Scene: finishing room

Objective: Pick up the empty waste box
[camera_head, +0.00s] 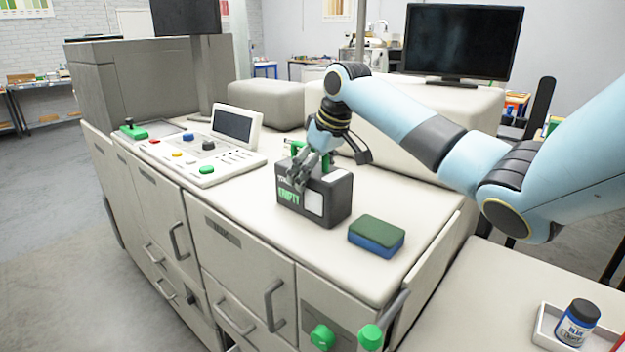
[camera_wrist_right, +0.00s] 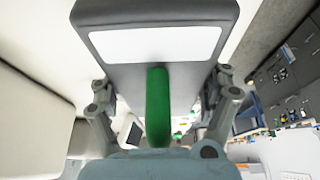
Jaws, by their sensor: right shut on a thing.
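The waste box (camera_head: 328,196) is dark grey with a green handle, green lettering that seems to read EMPTY on its front and a white label on its side. It is upright at the front of the machine's pale top; I cannot tell if its bottom touches the top. My right gripper (camera_head: 300,180) comes from above and is shut on the box, at its green handle. In the right wrist view the green handle (camera_wrist_right: 158,108) lies between the fingers, with the white label (camera_wrist_right: 150,44) beyond. My left gripper is not in view.
A green and blue sponge-like block (camera_head: 376,236) lies just right of the box. A control panel (camera_head: 205,150) with buttons and a small screen is to the left. A dark-capped jar (camera_head: 577,322) stands in a white tray at the lower right. A monitor (camera_head: 462,42) stands behind.

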